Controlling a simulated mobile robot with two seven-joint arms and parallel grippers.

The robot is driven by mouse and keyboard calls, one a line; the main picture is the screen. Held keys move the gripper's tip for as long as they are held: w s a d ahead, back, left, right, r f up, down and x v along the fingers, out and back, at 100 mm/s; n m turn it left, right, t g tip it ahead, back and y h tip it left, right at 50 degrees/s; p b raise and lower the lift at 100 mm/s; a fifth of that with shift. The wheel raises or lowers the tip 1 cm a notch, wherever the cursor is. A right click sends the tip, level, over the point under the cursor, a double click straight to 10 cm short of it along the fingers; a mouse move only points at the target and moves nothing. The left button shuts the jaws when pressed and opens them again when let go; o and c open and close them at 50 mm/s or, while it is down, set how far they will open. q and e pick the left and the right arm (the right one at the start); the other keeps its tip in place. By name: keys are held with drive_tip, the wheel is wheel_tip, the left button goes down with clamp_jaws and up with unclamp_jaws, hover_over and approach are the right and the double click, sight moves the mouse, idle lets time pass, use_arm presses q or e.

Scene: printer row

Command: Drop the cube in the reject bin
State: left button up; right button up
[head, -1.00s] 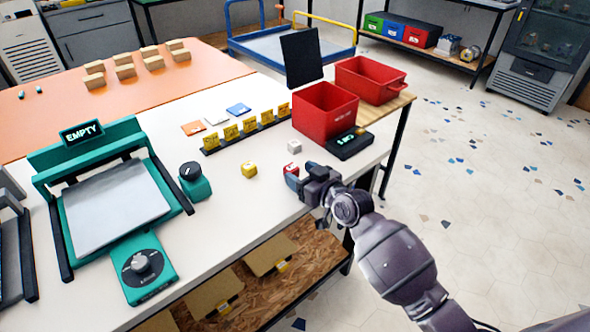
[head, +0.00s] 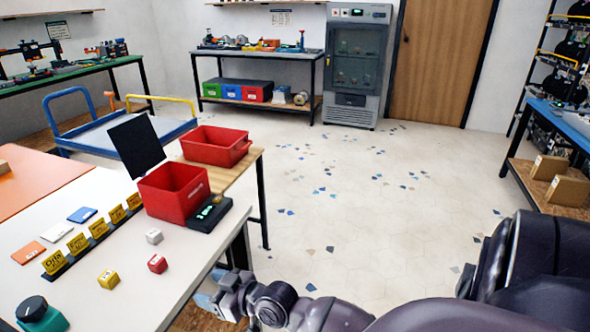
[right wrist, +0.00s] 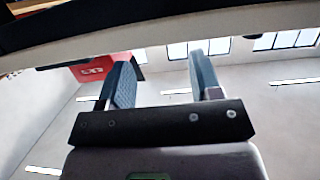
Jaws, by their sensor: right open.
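A red cube (head: 157,264) sits on the white table (head: 60,300) near its right edge. A yellow cube (head: 108,280) and a pale grey cube (head: 154,237) stand apart from it. Two red bins stand beyond: a nearer one (head: 158,203) and a farther one (head: 208,154). I cannot read which is the reject bin. A red bin with a pale label also shows in the right wrist view (right wrist: 92,71). My right gripper (head: 207,288) is at the table's right edge, to the right of and nearer than the red cube. Its fingers are apart and empty. My left gripper is out of view.
A small black display device (head: 209,214) is beside the nearer bin, and a dark upright panel (head: 137,146) stands behind. A row of yellow cards (head: 98,229) and a dark teal knob unit (head: 38,313) are on the table. The floor to the right is open.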

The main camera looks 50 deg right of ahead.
drive_tip(key=s+f+g+h, duration=0.1)
drive_tip(key=s+f, duration=0.2)
drive_tip(key=s, duration=0.3)
drive_tip(key=s+d+f+m+g+h, duration=0.1)
drive_tip(key=s+f, duration=0.3)
drive_tip(key=s, duration=0.2)
drive_tip(key=shift+s+f, duration=0.2)
drive_tip(key=shift+o, duration=0.5)
drive_tip(key=s+d+f+m+g+h, duration=0.1)
drive_tip(key=s+f+g+h, duration=0.1)
drive_tip(key=s, duration=0.9)
drive_tip(key=shift+s+f+h, duration=0.35)
drive_tip(key=shift+f+h, duration=0.05)
drive_tip(key=shift+f, duration=0.25)
drive_tip(key=shift+w, duration=0.1)
